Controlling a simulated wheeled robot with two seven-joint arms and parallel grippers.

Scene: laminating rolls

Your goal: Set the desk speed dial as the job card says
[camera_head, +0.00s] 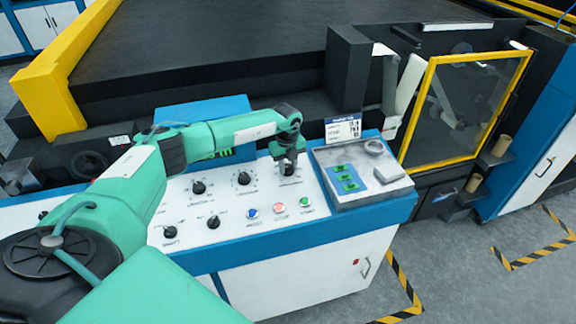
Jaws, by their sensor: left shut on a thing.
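My left arm reaches in from the left over the white control desk (330,258). Its gripper (289,171) points down at the rightmost black dial of the upper row and is shut on it. The gripper hides most of that dial, so its setting cannot be read. Other black dials stand free on the panel: one (243,178) just left of the gripper and one (198,187) further left. The job card (343,128) stands upright behind the desk's right part; its print is too small to read. My right gripper is not in view.
Blue, red and green buttons (279,207) sit in front of the gripper. A grey tray (345,199) with green-marked items is to the right. Behind are a dark machine bed and a yellow-framed guard door (435,62). Open floor lies at lower right.

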